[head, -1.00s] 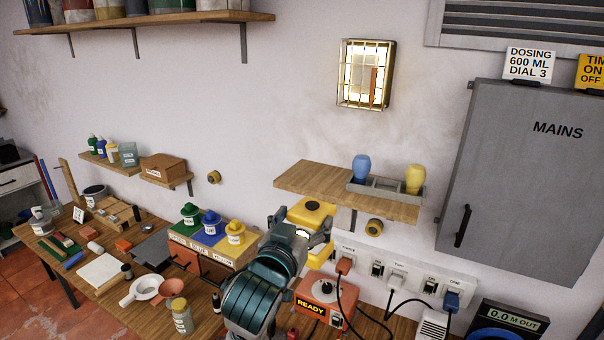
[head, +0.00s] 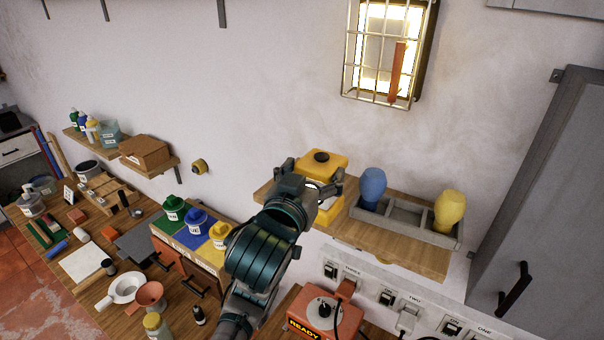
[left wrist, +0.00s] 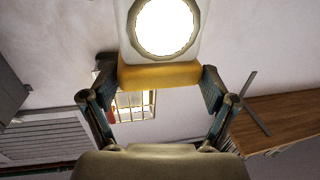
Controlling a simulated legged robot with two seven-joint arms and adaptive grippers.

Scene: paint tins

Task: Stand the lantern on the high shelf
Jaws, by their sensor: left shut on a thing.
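The lantern (head: 328,162) is a yellow block with a dark knob on top. My left gripper (head: 318,186) is shut on it and holds it up in front of the left end of a wall shelf. In the left wrist view the lantern (left wrist: 160,75) shows a bright round lens in a pale face, with a yellow part between the fingers (left wrist: 160,92). A wooden shelf with a metal bracket (left wrist: 280,112) shows at the right there, apparently the high shelf. In the head view only brackets (head: 221,12) show at the top left. My right gripper is out of view.
The lower wall shelf (head: 400,250) bears a grey tray (head: 405,212) with a blue vase (head: 373,186) and a yellow vase (head: 449,209). A caged lamp (head: 385,50) hangs above. A grey cabinet (head: 555,200) stands right. The bench below is crowded.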

